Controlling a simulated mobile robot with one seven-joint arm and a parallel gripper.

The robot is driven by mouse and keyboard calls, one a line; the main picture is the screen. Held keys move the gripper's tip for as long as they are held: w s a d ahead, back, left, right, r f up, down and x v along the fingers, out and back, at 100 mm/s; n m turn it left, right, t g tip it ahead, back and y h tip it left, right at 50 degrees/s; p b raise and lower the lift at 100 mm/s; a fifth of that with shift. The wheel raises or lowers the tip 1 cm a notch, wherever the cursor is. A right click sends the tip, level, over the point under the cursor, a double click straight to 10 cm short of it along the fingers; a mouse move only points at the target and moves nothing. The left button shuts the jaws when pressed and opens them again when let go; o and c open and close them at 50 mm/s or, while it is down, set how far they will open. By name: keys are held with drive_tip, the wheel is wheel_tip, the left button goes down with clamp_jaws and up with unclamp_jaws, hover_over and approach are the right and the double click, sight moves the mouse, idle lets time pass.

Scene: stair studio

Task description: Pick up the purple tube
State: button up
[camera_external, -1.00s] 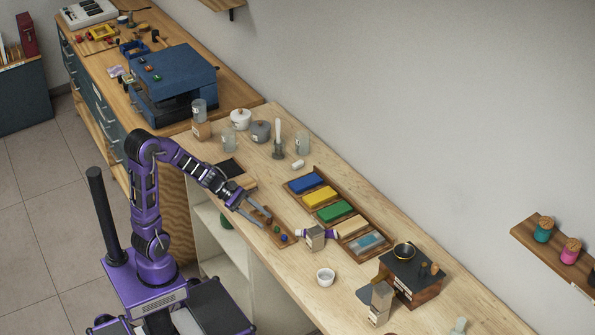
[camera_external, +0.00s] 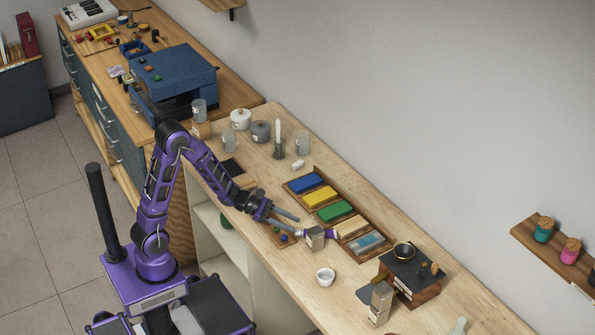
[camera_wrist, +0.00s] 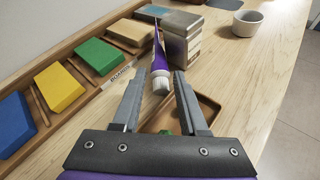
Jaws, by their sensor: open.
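My gripper (camera_wrist: 158,77) is open and empty. In the wrist view its fingers are on either side of the cap, but I cannot tell how high above it they are. In the external view my gripper (camera_external: 298,226) is near the capped end of the tube.
The grey-beige box (camera_external: 315,238) stands close beside the tube. A wooden tray with blue, yellow and green blocks (camera_wrist: 98,57) lies to the left in the wrist view. A small wooden tray (camera_wrist: 205,108) sits under my right finger. A white bowl (camera_external: 325,277) stands farther along the bench.

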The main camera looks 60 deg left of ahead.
drive_tip(key=x, duration=0.7)
drive_tip(key=shift+w+b, duration=0.1)
drive_tip(key=shift+b, duration=0.2)
clamp_jaws()
